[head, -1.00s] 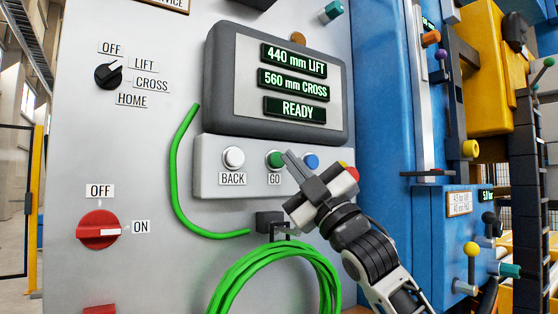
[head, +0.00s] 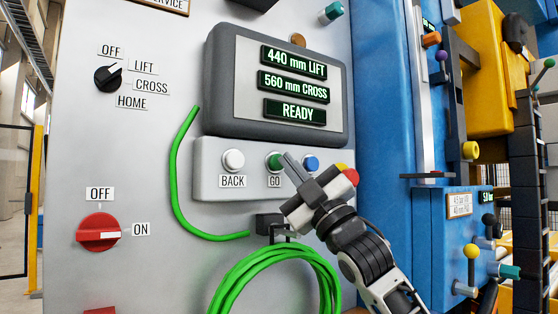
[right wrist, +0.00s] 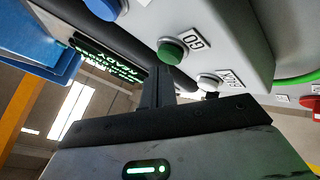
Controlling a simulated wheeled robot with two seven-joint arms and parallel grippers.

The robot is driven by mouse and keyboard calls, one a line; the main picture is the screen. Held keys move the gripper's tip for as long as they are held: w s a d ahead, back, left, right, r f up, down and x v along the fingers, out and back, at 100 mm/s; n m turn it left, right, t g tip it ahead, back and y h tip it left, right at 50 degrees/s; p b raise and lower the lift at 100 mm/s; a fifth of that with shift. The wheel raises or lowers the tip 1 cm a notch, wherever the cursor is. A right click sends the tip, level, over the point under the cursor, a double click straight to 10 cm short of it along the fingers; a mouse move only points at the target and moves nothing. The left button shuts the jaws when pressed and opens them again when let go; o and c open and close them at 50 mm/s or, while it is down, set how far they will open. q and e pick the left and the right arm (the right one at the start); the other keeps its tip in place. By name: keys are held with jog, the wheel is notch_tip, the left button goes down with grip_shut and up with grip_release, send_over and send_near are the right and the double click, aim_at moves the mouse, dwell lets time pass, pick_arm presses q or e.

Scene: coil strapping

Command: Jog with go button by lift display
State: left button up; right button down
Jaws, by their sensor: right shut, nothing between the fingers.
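The green GO button (head: 275,160) sits on a grey button box (head: 205,178) between the white BACK button (head: 233,159) and a blue button (head: 311,163). In the right wrist view the GO button (right wrist: 172,50) is clear of the fingers. My right gripper (head: 288,158) is shut and empty, its tips just right of the GO button; I cannot tell if they touch it. The lift display (head: 293,60) reads 440 mm LIFT, with 560 mm CROSS (head: 293,86) and READY (head: 295,110) below. The selector knob (head: 108,78) points toward LIFT. My left gripper is not in view.
A red rotary switch (head: 98,233) is at lower left, pointing to ON. A coiled green cable (head: 235,280) hangs below the button box. Red and yellow buttons (head: 347,172) show just behind my right gripper. Blue machinery (head: 385,100) stands to the right.

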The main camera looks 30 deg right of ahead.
jog(key=shift+w+p, duration=0.3)
jog(key=shift+w, duration=0.25)
dwell(0.7)
dwell(1.8)
dwell(1.1)
jog(key=shift+s+b, duration=0.35)
jog(key=shift+s, duration=0.5)
jog(key=shift+s+d+b, duration=0.2)
jog(key=shift+s+b, duration=0.6)
jog(key=shift+s, duration=1.75)
